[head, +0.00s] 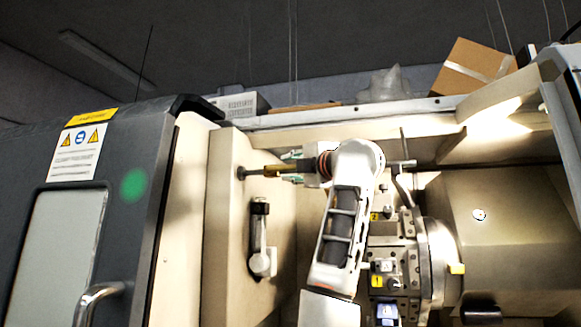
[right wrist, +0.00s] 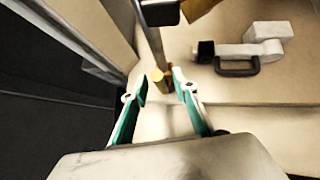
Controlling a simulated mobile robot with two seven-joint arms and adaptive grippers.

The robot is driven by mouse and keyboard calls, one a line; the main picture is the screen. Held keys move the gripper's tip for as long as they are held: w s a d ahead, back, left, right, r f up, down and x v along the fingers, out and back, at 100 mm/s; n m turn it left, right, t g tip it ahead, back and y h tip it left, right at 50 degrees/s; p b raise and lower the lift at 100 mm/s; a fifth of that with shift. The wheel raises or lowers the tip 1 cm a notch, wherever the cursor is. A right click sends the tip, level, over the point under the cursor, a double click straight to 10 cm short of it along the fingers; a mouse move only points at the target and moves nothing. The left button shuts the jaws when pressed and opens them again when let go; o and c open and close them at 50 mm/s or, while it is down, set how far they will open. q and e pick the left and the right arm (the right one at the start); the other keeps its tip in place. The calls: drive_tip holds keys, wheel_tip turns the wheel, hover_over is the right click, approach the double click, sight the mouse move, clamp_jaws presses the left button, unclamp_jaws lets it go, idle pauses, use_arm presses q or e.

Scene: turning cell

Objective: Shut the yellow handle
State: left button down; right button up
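The yellow handle (head: 271,171) is a short yellow piece on a thin dark rod that stands out from the cream panel. In the right wrist view a yellow-brown piece (right wrist: 160,80) shows just beyond my fingertips, on the line between them. My right gripper (head: 290,168) reaches leftward to the handle, and its teal-tipped fingers lie above and below the handle's line. In the right wrist view the gripper (right wrist: 160,86) is open, with a gap between its fingers. Whether a finger touches the handle I cannot tell. My left gripper is in neither view.
A black and pale lever (head: 261,240) sits on the cream panel (head: 225,250) below the handle. The dark machine door (head: 135,215) stands at left. A tool turret (head: 395,262) and chuck are at right, close to my right arm. A cardboard box (head: 474,67) lies on top.

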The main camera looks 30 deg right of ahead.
clamp_jaws()
